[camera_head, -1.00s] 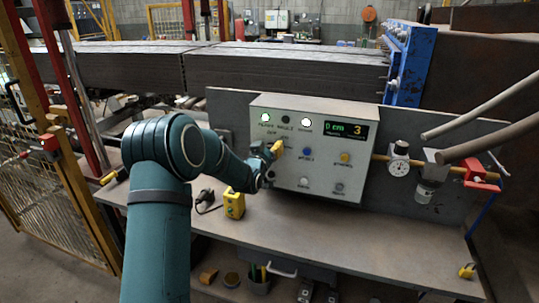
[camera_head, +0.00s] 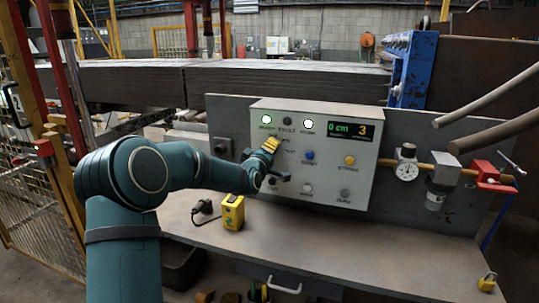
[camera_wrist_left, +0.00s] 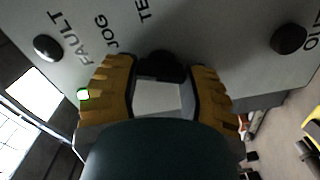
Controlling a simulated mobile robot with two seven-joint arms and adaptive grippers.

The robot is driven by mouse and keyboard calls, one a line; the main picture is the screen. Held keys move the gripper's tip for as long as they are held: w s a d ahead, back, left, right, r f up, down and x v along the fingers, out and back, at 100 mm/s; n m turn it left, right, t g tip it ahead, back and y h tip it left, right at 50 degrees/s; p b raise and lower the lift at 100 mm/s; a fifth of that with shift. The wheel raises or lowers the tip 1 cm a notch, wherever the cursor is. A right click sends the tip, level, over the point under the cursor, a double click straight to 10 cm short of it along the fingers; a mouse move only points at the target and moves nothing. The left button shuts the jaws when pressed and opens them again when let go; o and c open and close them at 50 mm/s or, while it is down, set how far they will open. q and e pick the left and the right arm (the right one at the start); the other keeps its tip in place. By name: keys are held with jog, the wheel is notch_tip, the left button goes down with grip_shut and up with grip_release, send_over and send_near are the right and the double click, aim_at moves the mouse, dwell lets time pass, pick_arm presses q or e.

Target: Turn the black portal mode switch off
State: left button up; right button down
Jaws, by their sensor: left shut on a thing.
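The grey control box (camera_head: 330,160) stands upright on the bench, with READY, FAULT and other labels, lamps, buttons and a display reading 0 cm and 3. My left gripper (camera_head: 277,160) is at the left part of its front face and covers the controls there. In the left wrist view, the yellow-padded fingers of the left gripper (camera_wrist_left: 162,74) are on both sides of a black switch (camera_wrist_left: 160,65), shut on it. JOG and a partly cut-off label starting TE are printed beside it. The switch is hidden in the head view. My right gripper is out of view.
A pressure gauge (camera_head: 407,170) and red valve (camera_head: 490,176) are right of the control box. Another black knob (camera_wrist_left: 289,39) is at right in the wrist view.

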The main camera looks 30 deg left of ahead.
pick_arm(q)
jog(key=n, duration=0.4)
jog(key=shift+n, duration=0.3)
dwell(0.3)
jog(key=o, duration=1.2)
jog(key=shift+f, duration=0.1)
jog(key=v, duration=1.2)
